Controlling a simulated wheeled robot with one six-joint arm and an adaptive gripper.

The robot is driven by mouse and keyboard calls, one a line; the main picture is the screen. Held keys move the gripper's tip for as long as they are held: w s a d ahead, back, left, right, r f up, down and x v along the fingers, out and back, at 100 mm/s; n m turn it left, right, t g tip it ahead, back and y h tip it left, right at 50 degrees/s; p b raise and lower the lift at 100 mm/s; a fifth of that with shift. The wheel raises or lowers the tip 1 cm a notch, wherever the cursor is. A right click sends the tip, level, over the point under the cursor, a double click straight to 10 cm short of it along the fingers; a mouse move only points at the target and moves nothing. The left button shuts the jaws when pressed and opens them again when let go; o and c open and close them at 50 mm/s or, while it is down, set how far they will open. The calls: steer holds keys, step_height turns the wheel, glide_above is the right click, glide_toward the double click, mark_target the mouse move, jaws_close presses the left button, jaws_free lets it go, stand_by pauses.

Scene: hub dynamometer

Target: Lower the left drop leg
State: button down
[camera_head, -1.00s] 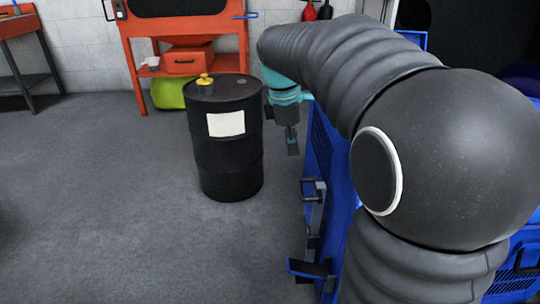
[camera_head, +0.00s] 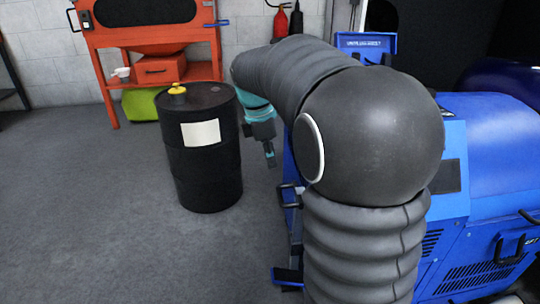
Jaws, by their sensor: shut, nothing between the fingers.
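The blue dynamometer (camera_head: 505,185) stands at the right, partly hidden behind my arm. On its left side a dark upright bar with a handle (camera_head: 289,196) shows, with a blue and black foot-like plate (camera_head: 287,276) low down near the floor. These look like the left drop leg, but my arm hides much of that side and I cannot tell its exact position. My gripper (camera_head: 270,160) is shut and empty. It points down, above and left of the handle in the picture, apart from it.
A black drum (camera_head: 205,165) with a yellow cap stands close left of my gripper. An orange cabinet (camera_head: 165,72) and fire extinguishers (camera_head: 281,22) are at the back wall. The grey floor (camera_head: 90,220) at the left is clear.

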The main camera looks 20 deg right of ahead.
mark_target(280, 195)
steer(key=f, duration=0.3)
steer(key=d+f+b, duration=0.1)
steer(key=f, duration=0.2)
steer(key=d+f, duration=0.1)
steer(key=f, duration=0.2)
steer(key=shift+s+f+b, duration=0.25)
steer(key=shift+s+b, duration=0.05)
steer(key=shift+a, duration=0.1)
